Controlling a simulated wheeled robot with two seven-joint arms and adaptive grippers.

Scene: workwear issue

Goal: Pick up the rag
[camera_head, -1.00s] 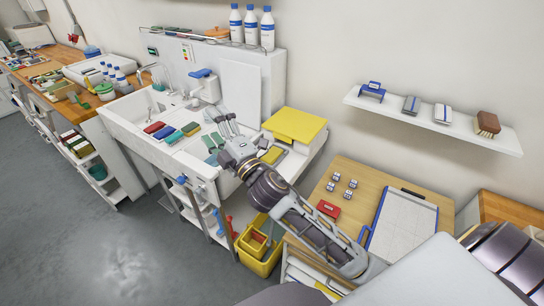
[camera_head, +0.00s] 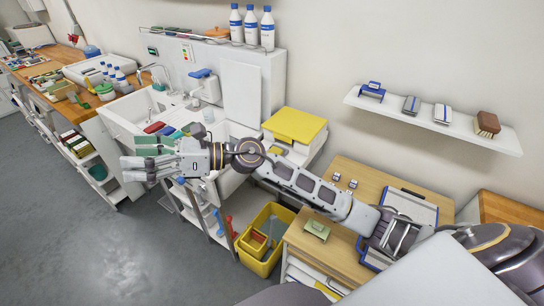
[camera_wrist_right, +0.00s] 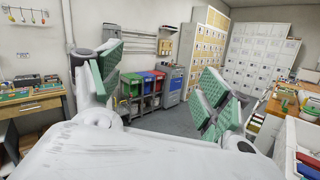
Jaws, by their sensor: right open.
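Several folded cloths lie on the sink's counter in the head view: a red one (camera_head: 154,127), a blue one beside it (camera_head: 166,130) and green ones partly hidden behind my right gripper. I cannot tell which one is the rag. My left gripper is not in view.
The white sink (camera_head: 118,112) stands behind my gripper. A yellow bin (camera_head: 262,240) is below my forearm. A wooden table (camera_head: 355,178) lies under my right arm, with a small green item (camera_head: 316,230) on it. The grey floor (camera_head: 110,240) is clear.

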